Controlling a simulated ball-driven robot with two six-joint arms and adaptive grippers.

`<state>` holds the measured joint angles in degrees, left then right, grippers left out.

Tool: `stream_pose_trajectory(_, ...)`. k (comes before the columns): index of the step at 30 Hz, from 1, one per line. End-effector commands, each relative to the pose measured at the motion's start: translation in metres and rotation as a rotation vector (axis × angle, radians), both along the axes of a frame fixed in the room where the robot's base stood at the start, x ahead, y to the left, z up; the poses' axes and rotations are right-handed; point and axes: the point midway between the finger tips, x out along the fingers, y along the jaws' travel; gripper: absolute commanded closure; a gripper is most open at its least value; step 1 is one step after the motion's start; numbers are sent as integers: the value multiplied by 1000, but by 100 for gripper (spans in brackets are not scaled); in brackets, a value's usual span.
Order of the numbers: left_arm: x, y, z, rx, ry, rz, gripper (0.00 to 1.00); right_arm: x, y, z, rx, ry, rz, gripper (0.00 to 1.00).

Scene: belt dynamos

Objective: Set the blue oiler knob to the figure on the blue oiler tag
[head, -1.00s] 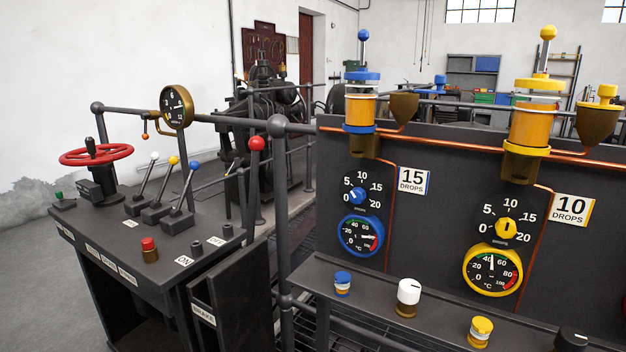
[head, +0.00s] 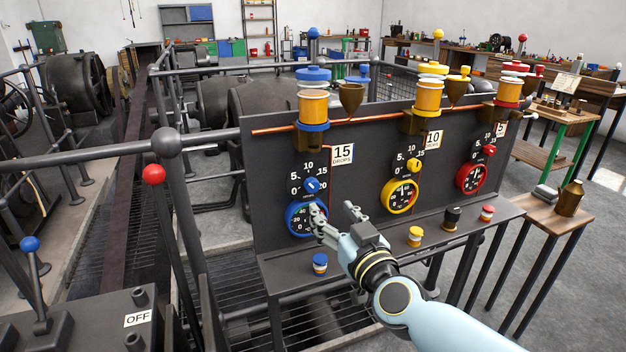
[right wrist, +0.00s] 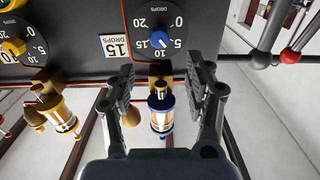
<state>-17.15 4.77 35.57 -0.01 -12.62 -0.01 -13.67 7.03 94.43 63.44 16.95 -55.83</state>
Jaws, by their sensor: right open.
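The blue oiler knob (head: 312,185) sits on the left of the dark panel, above a blue-rimmed gauge (head: 306,218). Its scale runs 0 to 20. In the right wrist view the knob (right wrist: 159,40) appears upside down, its small white mark seemingly between 5 and 10. The blue oiler tag (head: 343,154), right of the knob, reads 15 DROPS; it also shows in the wrist view (right wrist: 114,47). My right gripper (head: 335,213) is open and empty, in front of the panel below the knob and apart from it. My left gripper is out of view.
Yellow (head: 414,165) and red (head: 489,151) knobs sit farther right on the panel. The blue oiler's glass cup (head: 313,105) stands above. A blue-capped button (head: 320,263) and others line the ledge below. A red-balled lever (head: 154,174) rises at left.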

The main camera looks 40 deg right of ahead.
Motion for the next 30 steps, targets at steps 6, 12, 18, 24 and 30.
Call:
stream_pose_trajectory(6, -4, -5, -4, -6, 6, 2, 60, 35, -8, 1, 1, -5, -1, 47)
stream_pose_trajectory(12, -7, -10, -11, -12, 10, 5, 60, 73, -18, -1, 0, -3, -1, 47)
stream_pose_trajectory(18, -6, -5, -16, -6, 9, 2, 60, 96, -23, -1, 1, -1, 1, 47)
stream_pose_trajectory(24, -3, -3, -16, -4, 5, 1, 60, 102, -24, 0, 1, 0, 1, 47)
stream_pose_trajectory(30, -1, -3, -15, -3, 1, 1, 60, 102, -24, 0, 1, 0, 1, 52)
